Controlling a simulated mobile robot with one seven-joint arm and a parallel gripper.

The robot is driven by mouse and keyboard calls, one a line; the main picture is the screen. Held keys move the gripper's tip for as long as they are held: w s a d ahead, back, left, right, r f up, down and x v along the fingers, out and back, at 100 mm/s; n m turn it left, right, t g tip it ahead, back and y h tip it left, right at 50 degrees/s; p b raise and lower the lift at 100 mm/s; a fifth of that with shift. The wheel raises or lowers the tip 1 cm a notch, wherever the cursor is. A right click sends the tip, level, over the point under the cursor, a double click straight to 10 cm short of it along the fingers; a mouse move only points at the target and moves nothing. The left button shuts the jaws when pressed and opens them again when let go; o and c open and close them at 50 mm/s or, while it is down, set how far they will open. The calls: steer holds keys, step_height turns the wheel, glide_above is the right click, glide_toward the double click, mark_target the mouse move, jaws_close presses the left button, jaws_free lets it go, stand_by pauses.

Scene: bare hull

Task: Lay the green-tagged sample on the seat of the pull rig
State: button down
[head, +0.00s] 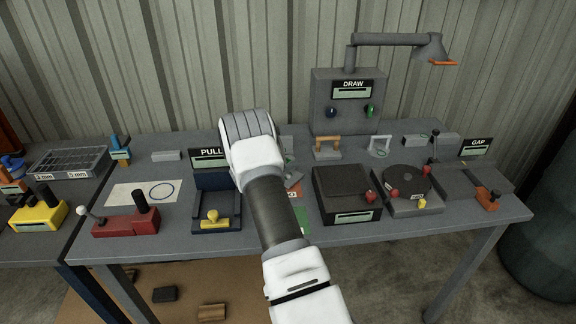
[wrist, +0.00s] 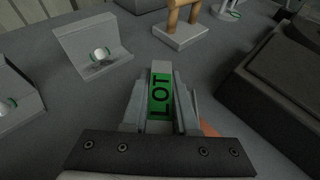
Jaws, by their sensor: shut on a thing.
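My gripper (wrist: 160,108) is shut on a pale grey block, the sample (wrist: 161,67), with a green tag reading LOT between the fingers. The wrist view shows it over the grey bench; whether it touches the bench, I cannot tell. In the head view my white arm hides most of the gripper and the sample. The pull rig (head: 214,218) stands left of my arm, with a dark blue frame, a yellow knob at its front and a PULL sign (head: 208,157) behind. My arm covers part of its right side, and its seat is not clearly seen.
A dark lidded box (head: 346,190) and a round turntable (head: 405,181) stand to the right. Behind are a wooden-handled stand (head: 327,147) and the DRAW cabinet (head: 346,112). A red device (head: 126,222) stands left of the rig. A bracket with a white ball (wrist: 93,48) is left of my gripper.

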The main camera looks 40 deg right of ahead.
steer(key=shift+f, duration=0.1)
steer(key=shift+f, duration=0.1)
steer(key=c, duration=0.7)
jaws_free()
